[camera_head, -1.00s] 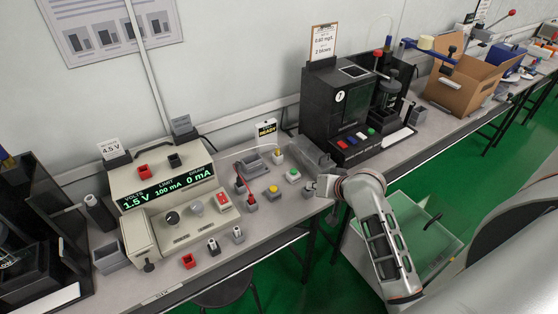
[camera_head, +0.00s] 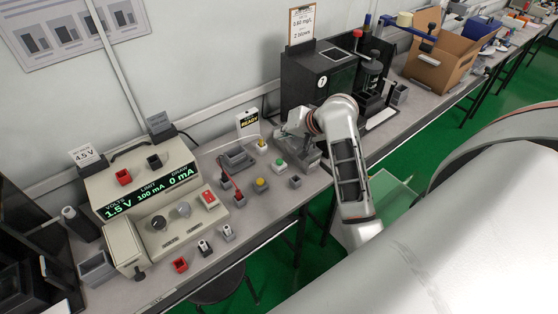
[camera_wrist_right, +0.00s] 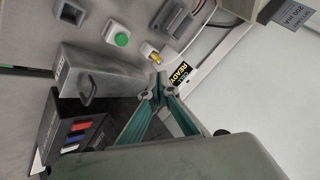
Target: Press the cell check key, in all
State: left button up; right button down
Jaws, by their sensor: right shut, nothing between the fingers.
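No key with a readable "cell check" label shows. A green button (camera_head: 280,163) on a pale block sits on the bench; it also shows in the right wrist view (camera_wrist_right: 121,39). A yellow button (camera_head: 260,184) stands nearer the front. A small yellow-topped piece (camera_head: 262,145) stands by the "READY" sign (camera_head: 248,122); it shows in the wrist view too (camera_wrist_right: 149,52). My right gripper (camera_wrist_right: 157,88) is shut and empty, its tips pointing toward the yellow-topped piece and sign. In the head view the right gripper (camera_head: 289,130) is partly hidden by its arm. My left gripper is not in view.
A grey handled box (camera_wrist_right: 95,72) and a black machine (camera_head: 315,80) are close to my right gripper. A power supply (camera_head: 145,192) reading 1.5 V stands at left. Red and black plugs lie before it. A cardboard box (camera_head: 440,62) stands farther right.

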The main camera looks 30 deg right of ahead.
aim_at(281, 162)
jog(key=shift+f+b, duration=0.4)
jog(key=shift+f, duration=3.9)
jog(key=shift+f, duration=0.15)
jog(key=shift+f+p, duration=0.25)
jog(key=shift+p, duration=0.2)
jog(key=shift+f, duration=0.5)
jog(key=shift+r, duration=0.95)
jog(key=shift+r, duration=2.5)
